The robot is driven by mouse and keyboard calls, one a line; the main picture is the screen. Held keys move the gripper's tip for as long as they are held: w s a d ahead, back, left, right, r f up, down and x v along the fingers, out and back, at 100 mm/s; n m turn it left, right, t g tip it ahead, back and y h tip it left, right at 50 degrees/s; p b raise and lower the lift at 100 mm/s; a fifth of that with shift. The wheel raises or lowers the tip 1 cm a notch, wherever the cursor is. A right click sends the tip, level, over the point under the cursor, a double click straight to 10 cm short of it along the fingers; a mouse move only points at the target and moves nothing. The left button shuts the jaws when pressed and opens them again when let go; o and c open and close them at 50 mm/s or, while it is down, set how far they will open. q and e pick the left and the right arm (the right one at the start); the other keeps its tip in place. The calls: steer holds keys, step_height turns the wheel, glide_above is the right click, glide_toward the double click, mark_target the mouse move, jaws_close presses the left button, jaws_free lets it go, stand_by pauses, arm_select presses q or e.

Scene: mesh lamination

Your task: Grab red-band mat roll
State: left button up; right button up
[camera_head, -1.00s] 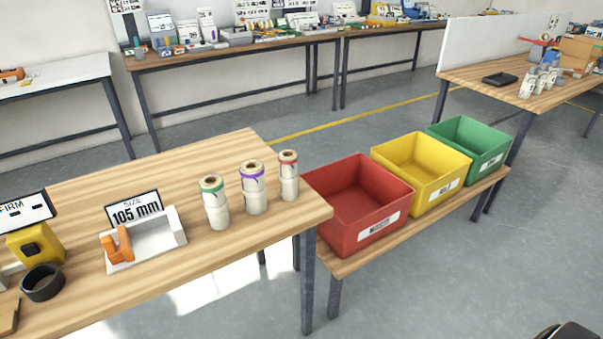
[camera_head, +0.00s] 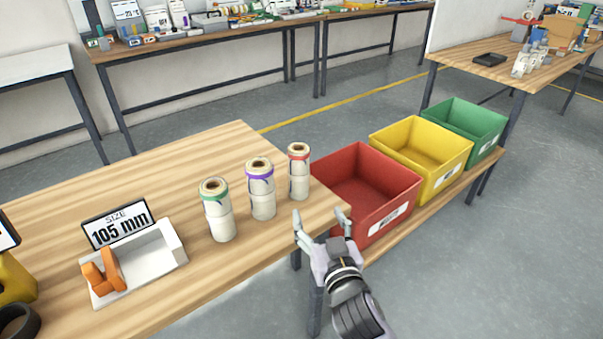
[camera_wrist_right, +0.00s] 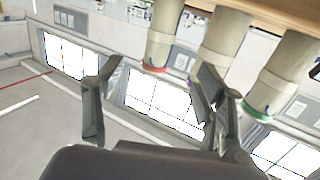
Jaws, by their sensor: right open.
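The red-band mat roll (camera_head: 299,172) stands upright near the right corner of the wooden table. The purple-band roll (camera_head: 261,190) and the green-band roll (camera_head: 217,210) stand to its left. My right gripper (camera_head: 322,215) is open and empty at the table's front right corner, in front of the red-band roll and apart from it. In the right wrist view the picture is turned over: the red-band roll (camera_wrist_right: 163,35) hangs at the top, beyond and between the open fingers (camera_wrist_right: 155,85). The other two rolls are right of it. My left gripper is not in view.
A white tray (camera_head: 150,268) with an orange dispenser and a "105 mm" sign (camera_head: 118,224) sit left on the table. Red (camera_head: 385,190), yellow (camera_head: 440,165) and green (camera_head: 480,130) bins stand on a low bench at right, the red one close to my gripper.

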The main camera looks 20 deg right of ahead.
mark_target(301, 170)
steer(key=shift+t, duration=0.3)
steer(key=w, duration=0.4)
steer(key=w+r+p, duration=0.1)
steer(key=w, duration=0.3)
steer(key=w+r, duration=0.1)
steer(key=w, duration=0.3)
steer(key=shift+d, duration=0.35)
steer(key=w, duration=0.2)
steer(key=w+p, duration=0.1)
steer(key=w, duration=0.2)
steer(key=shift+w+d+f, duration=0.15)
steer(key=shift+w, duration=0.15)
steer(key=shift+s, duration=0.1)
steer(key=shift+c, duration=0.4)
steer(key=c, duration=1.2)
steer(key=shift+c, duration=0.5)
